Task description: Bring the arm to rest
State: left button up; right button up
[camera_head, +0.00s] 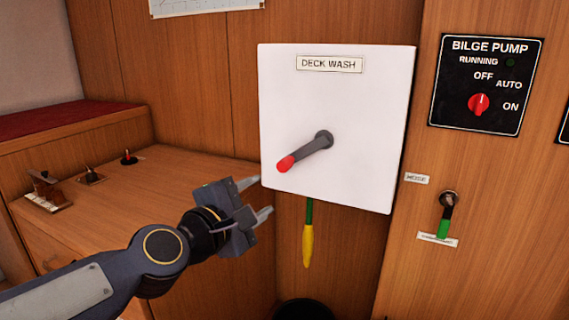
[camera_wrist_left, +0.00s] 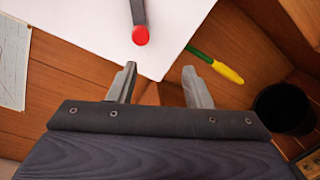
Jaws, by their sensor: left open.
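My left gripper (camera_head: 262,199) is open and empty, in front of the lower left corner of the white deck wash panel (camera_head: 290,110). In the left wrist view its two fingers (camera_wrist_left: 160,86) stand apart with nothing between them. The panel's grey lever (camera_head: 311,147) has a red tip and points down and to the left. The red tip (camera_wrist_left: 140,35) shows just beyond the fingers in the left wrist view, apart from them. My left arm (camera_head: 120,275) reaches in from the lower left. My right gripper is in neither view.
A green and yellow handle (camera_head: 307,245) hangs below the panel. A bilge pump panel (camera_head: 483,85) with a red knob and a green-tipped lever (camera_head: 444,220) are at the right. A wooden counter (camera_head: 130,190) with small switches is at the left. A black bin (camera_wrist_left: 283,108) stands low down.

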pick_arm(q)
jog(key=s+a+f+m+g+y, duration=0.2)
jog(key=s+a+f+m+g, duration=0.5)
jog(key=s+f, duration=0.5)
jog(key=s+a+f+m+g+y, duration=0.15)
jog(key=s+a+f+m, duration=0.35)
jog(key=s+f+m, duration=0.55)
notch_tip(320, 180, up, 35)
jog(key=s+g+p, duration=0.1)
jog(key=s+p, duration=0.1)
jog(key=p, duration=3.4)
jog(key=shift+a+f+n, duration=0.15)
jog(key=shift+a+n, duration=0.15)
jog(key=shift+n, duration=0.15)
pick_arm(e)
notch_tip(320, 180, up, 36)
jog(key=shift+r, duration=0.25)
